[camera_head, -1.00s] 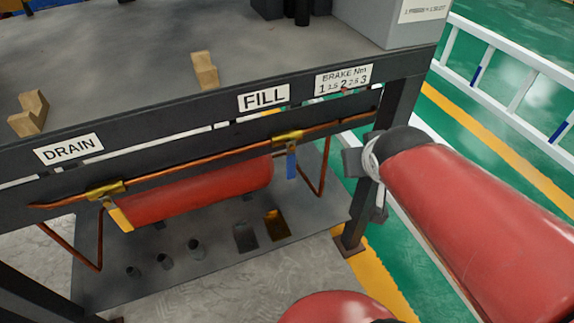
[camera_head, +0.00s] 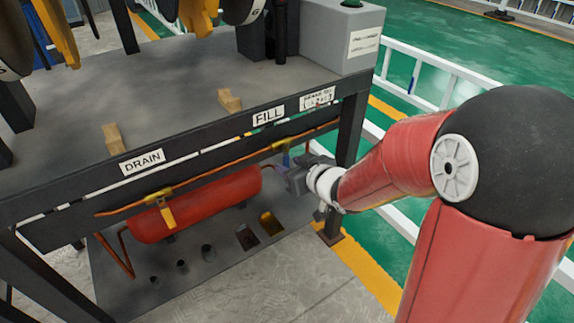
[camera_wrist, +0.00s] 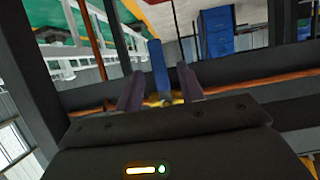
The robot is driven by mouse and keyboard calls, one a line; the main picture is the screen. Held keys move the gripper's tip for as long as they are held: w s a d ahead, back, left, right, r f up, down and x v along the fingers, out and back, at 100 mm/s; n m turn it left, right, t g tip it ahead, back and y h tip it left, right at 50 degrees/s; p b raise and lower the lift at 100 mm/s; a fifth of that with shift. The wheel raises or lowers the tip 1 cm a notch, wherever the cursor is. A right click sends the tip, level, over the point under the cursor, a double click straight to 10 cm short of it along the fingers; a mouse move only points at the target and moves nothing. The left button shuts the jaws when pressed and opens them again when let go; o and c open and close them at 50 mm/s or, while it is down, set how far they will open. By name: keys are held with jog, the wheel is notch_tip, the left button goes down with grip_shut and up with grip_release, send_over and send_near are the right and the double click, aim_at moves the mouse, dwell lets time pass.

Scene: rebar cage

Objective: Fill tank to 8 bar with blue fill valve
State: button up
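The red tank (camera_head: 205,203) lies on its side under the table. The blue fill valve lever (camera_head: 286,159) hangs below the FILL label (camera_head: 268,116) and is mostly hidden behind my gripper in the head view. My gripper (camera_head: 288,176) is at this lever. In the wrist view, the blue lever (camera_wrist: 158,66) stands between the two apart fingers of my gripper (camera_wrist: 160,88), with gaps visible on both sides. The brass valve body (camera_wrist: 166,101) sits just beyond the fingers. The yellow drain lever (camera_head: 168,217) hangs below the DRAIN label (camera_head: 142,162).
A copper pipe (camera_head: 215,169) runs along the table's dark front beam. A table leg (camera_head: 350,130) stands just right of my gripper. A grey box (camera_head: 340,40) and round dials, cut off by the frame, are above the tabletop. Several holes are in the lower shelf.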

jog(key=shift+x, duration=1.45)
grip_shut()
